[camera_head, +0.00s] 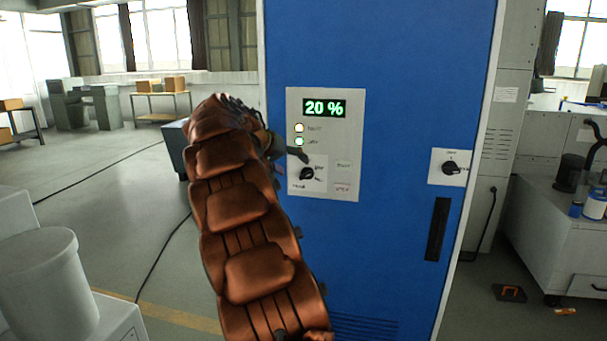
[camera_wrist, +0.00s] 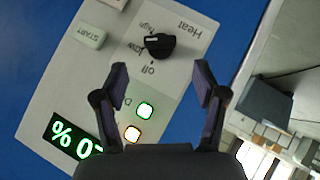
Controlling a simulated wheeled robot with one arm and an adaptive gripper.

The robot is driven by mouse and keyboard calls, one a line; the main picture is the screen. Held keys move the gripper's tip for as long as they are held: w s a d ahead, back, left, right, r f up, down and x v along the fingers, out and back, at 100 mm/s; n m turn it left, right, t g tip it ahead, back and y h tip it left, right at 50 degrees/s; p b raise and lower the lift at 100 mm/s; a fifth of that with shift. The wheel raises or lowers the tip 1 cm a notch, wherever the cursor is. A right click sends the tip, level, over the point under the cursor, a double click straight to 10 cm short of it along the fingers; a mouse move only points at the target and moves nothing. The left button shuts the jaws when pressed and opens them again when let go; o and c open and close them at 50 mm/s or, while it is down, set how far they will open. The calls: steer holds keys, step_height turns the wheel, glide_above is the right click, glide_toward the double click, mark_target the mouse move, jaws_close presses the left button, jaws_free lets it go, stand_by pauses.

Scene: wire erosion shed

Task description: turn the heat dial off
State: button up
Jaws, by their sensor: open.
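The heat dial (camera_head: 307,174) is a black knob low on the grey control panel (camera_head: 340,130) of the blue cabinet. In the wrist view the dial (camera_wrist: 160,46) appears upside down, with "Heat", "high", "low" and "off" printed around it. A white mark shows on its left side, on the high/low side rather than at "off"; the exact setting is unclear. My gripper (camera_wrist: 160,72) is open and empty, its fingertips apart and short of the dial in the picture. In the head view my gripper (camera_head: 288,150) is partly hidden by my arm, up and left of the dial.
The display (camera_head: 324,108) reads 20 %. A white light (camera_head: 299,128) and a green light (camera_head: 299,142) sit below it. START (camera_head: 343,165) and STOP (camera_head: 342,188) buttons are right of the dial. Another black knob (camera_head: 451,168) and a dark handle (camera_head: 437,229) are farther right.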

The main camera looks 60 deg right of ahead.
mark_target(305, 174)
steer(key=p+x, duration=0.1)
steer(key=x, duration=0.6)
steer(key=shift+c, duration=0.2)
steer(key=c, duration=1.1)
